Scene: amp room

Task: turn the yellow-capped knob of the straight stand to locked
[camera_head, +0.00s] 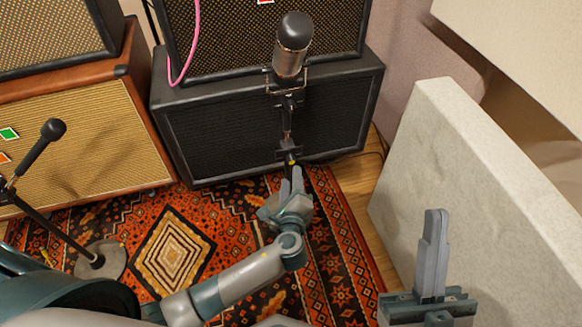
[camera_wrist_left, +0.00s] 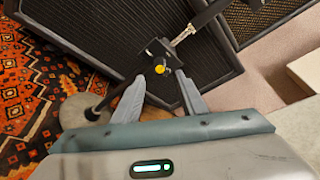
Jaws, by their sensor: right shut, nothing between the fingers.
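The straight stand (camera_head: 287,122) stands in front of the black amp and carries a large silver and black microphone (camera_head: 293,45). Its yellow-capped knob (camera_wrist_left: 166,69) sits on a dark clamp on the pole in the left wrist view. In the head view the yellow cap (camera_head: 292,163) shows just beyond my left fingertips. My left gripper (camera_head: 291,178) is open, and in the left wrist view its fingertips (camera_wrist_left: 163,85) lie either side of the knob's line, just short of it. Contact cannot be told. My right gripper (camera_head: 435,212) is shut and empty at the lower right.
A second stand with a black microphone (camera_head: 40,145) and round base (camera_head: 100,260) is at the left. Amps (camera_head: 270,115) line the back. A pale panel (camera_head: 475,190) rises at the right near my right gripper. A patterned rug (camera_head: 335,250) covers the floor.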

